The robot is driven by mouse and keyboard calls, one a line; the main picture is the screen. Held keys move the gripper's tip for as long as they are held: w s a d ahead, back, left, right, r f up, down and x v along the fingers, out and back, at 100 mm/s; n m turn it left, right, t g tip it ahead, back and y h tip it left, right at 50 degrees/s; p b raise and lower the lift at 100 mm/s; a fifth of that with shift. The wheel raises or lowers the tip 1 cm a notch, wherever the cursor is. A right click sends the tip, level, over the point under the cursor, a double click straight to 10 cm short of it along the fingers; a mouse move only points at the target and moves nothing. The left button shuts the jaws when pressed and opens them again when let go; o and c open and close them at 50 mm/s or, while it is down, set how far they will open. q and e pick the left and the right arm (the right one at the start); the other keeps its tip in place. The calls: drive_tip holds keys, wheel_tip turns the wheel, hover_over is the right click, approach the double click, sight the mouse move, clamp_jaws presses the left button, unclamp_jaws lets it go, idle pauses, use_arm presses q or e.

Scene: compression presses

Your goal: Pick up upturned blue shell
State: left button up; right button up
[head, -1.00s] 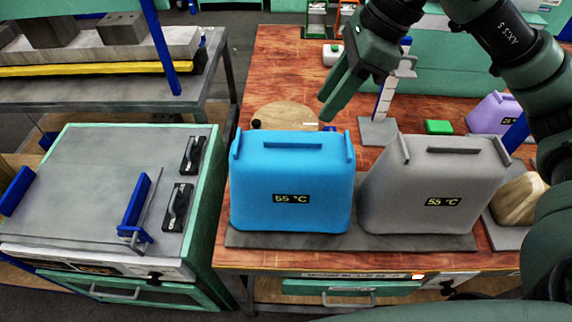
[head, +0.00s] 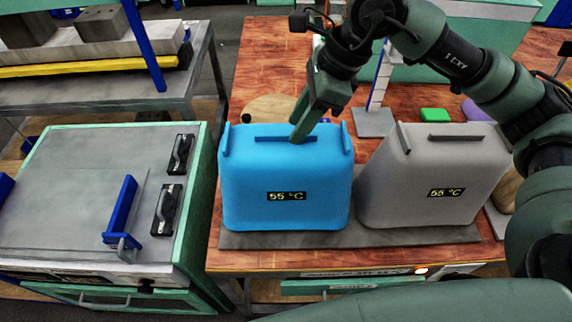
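The blue shell (head: 285,185) stands on a dark grey mat (head: 260,239) at the front of the wooden table, with a "55 °C" display on its front. It has a bar handle (head: 270,139) on top and a raised tab at each side. My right gripper (head: 298,137) points down at the right part of this handle, its tips at or just above the bar. Whether the fingers touch it or are apart is hidden by the viewing angle. My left gripper is out of view.
A grey shell (head: 432,190), also marked "55 °C", stands close on the right. A round wooden board (head: 265,107) lies behind the blue shell. A green block (head: 435,115) and a partly hidden purple shell (head: 478,108) are at the back right. A grey-topped cabinet (head: 85,200) stands at left.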

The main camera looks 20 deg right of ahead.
drive_tip(key=shift+w+a+f, duration=0.15)
drive_tip(key=shift+a+f, duration=0.1)
drive_tip(key=shift+f, duration=0.4)
drive_tip(key=shift+f+b, duration=0.2)
drive_tip(key=shift+b, duration=0.25)
clamp_jaws()
idle(1.2)
